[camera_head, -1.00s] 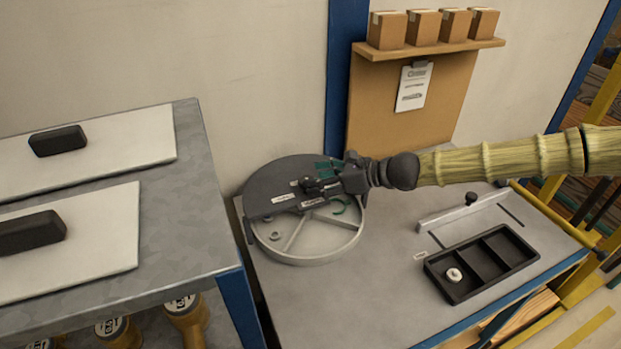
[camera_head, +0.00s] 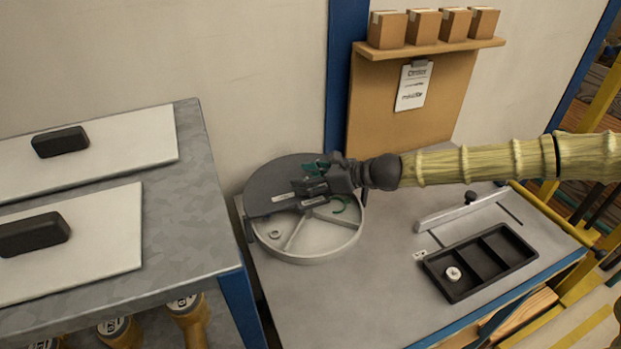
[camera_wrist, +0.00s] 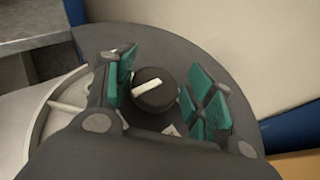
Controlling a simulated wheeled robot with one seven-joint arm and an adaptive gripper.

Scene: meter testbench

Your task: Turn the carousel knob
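The carousel (camera_head: 318,258) is a round, light grey tray with divided compartments, partly under a dark grey cover (camera_head: 265,187). The cover also shows in the wrist view (camera_wrist: 215,50). The carousel knob (camera_wrist: 154,92) is a round black knob with a white pointer bar, sitting on the cover. In the head view my gripper hides the knob. My gripper (camera_head: 312,182) is over the cover. In the wrist view its green-padded fingers (camera_wrist: 160,95) stand apart on both sides of the knob, close to it. I cannot tell whether the pads touch it.
A metal table (camera_head: 190,235) stands at left. A shelf with boxes (camera_head: 430,46) is behind.

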